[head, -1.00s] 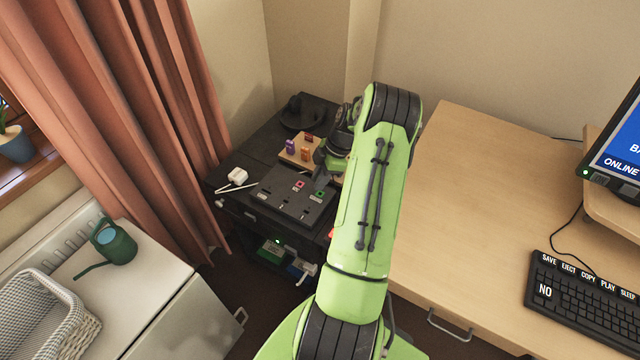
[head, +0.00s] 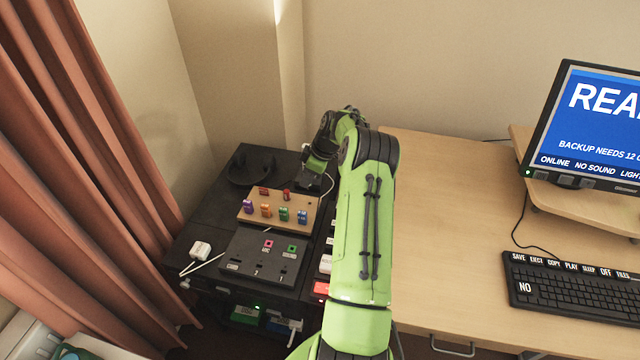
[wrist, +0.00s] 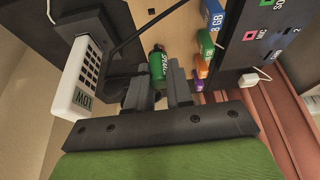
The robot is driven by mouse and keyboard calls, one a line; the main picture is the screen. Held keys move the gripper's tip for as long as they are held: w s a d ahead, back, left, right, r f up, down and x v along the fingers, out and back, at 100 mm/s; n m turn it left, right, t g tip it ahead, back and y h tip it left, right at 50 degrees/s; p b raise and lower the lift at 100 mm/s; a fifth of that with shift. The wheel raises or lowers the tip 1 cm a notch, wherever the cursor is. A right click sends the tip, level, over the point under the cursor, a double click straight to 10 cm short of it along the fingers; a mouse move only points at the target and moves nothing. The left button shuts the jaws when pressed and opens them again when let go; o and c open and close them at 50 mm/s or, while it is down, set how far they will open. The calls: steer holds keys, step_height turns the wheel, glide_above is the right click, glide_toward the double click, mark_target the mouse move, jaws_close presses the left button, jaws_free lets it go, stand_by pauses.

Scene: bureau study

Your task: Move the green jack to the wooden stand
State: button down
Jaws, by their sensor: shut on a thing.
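The green jack (wrist: 158,64), a small cylinder with partly readable white lettering, is between my fingertips in the wrist view. My gripper (wrist: 160,88) is shut on it. In the head view my gripper (head: 314,182) is at the right rear edge of the wooden stand (head: 242,213), and the jack cannot be made out there. The stand is a light wood board holding purple, orange, green and blue sticks in front and two red pieces behind. Its wood also shows beyond the jack in the wrist view (wrist: 183,40). I cannot tell whether the jack touches the stand.
A black panel (head: 238,254) with pink and green sockets lies in front of the stand. A white device reading LOW (wrist: 78,78) is left of my gripper in the wrist view. Headphones (head: 240,172) lie behind; a white plug case (head: 200,248) lies left. The wooden desk (head: 440,230) is right.

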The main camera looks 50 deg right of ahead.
steer(key=shift+d, duration=0.25)
steer(key=shift+f, duration=0.2)
steer(key=b, duration=0.4)
glide_above(305, 202)
steer(key=s, duration=0.2)
steer(key=shift+w+d+f, duration=0.15)
steer(key=shift+f, duration=1.2)
steer(key=shift+w+d+f, duration=0.1)
steer(key=shift+d+f, duration=0.05)
steer(key=shift+f, duration=1.2)
steer(key=shift+f+b, duration=0.8)
steer(key=shift+f, duration=0.5)
steer(key=c, duration=0.9)
jaws_free()
steer(key=shift+c, duration=0.2)
steer(key=shift+r, duration=0.1)
